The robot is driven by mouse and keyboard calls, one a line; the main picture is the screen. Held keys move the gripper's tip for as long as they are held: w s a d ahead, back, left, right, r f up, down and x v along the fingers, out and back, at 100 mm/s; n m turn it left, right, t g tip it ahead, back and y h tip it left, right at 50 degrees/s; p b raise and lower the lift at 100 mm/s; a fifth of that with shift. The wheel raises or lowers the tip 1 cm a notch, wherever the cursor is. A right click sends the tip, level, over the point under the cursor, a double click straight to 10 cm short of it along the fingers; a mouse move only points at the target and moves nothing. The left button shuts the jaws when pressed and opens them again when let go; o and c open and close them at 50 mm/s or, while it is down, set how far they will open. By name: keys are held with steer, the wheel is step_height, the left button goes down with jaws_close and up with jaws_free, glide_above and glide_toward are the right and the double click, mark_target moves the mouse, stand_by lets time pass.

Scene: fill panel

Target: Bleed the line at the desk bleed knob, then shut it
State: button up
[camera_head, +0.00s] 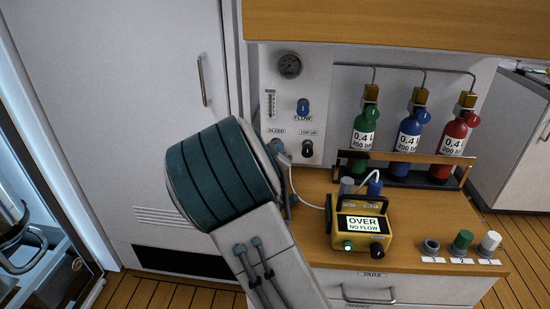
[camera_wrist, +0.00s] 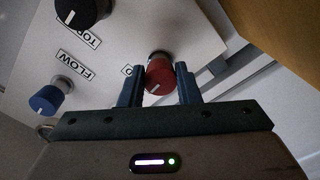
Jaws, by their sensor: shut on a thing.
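The bleed knob (camera_wrist: 160,78) is red with a white mark and shows in the wrist view. My gripper (camera_wrist: 160,74) has a dark blue finger on each side of it and is shut on it. In the head view my arm and gripper cover the knob, below the BLEED label (camera_head: 276,131) on the white panel (camera_head: 327,95). The yellow meter (camera_head: 362,240) on the desk reads "OVER NO FLOW" and has a green lit button.
The blue FLOW knob (camera_head: 303,106) and black TOP-UP knob (camera_head: 307,148) are close to my gripper. A gauge (camera_head: 289,66) sits above. Green (camera_head: 364,127), blue (camera_head: 409,135) and red (camera_head: 454,137) bottles stand right. Several small caps line the desk (camera_head: 420,279).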

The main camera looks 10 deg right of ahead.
steer(key=shift+f+m+b, duration=0.1)
steer(key=shift+m+b, duration=0.2)
steer(key=shift+m, duration=0.2)
steer(key=o, duration=1)
steer(key=p+v, duration=0.1)
steer(key=v, duration=1.3)
steer(key=shift+w, duration=0.1)
steer(key=shift+d+m+p, duration=0.1)
steer(key=shift+m+p, duration=0.2)
steer(key=shift+p, duration=0.05)
